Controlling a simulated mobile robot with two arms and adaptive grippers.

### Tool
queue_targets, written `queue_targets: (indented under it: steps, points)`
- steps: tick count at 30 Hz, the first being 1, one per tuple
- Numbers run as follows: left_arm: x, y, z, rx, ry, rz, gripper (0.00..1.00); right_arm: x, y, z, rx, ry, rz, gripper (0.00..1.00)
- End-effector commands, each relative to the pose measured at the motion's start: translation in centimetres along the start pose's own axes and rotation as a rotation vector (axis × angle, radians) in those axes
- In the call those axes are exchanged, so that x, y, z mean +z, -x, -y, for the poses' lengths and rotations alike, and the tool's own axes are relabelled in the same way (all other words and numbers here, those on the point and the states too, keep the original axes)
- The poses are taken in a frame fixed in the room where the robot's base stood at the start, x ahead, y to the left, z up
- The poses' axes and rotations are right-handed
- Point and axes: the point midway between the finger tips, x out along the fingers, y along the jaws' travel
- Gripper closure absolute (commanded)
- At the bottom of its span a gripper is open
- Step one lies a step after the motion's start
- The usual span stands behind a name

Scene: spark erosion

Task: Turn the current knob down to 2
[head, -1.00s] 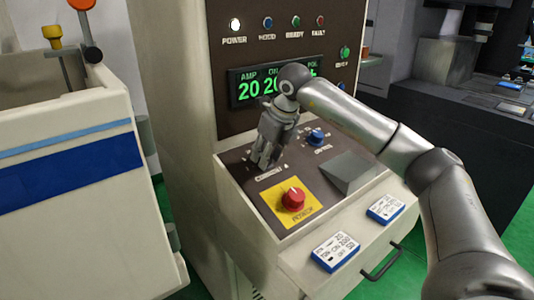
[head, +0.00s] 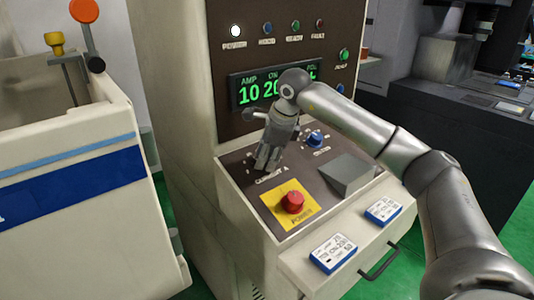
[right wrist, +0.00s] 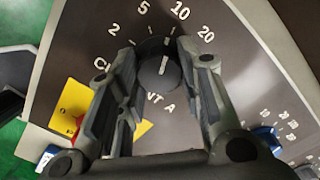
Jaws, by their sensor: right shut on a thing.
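In the head view the fingers hide the knob. The green display (head: 262,92) reads 10 under AMP. My left gripper is not in view.
A red button (head: 292,202) on a yellow plate sits just in front of the gripper. A blue knob (head: 314,138) is to its right. A grey wedge-shaped block (head: 348,173) and two blue-edged cards (head: 333,252) (head: 384,209) lie nearer the front.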

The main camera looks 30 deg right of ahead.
Motion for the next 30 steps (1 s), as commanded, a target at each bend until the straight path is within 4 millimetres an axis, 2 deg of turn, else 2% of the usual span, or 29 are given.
queue_targets:
  steps: [30]
  points:
    - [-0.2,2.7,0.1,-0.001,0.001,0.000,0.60,0.2,0.1,0.1,0.042,0.937,0.002,0.90]
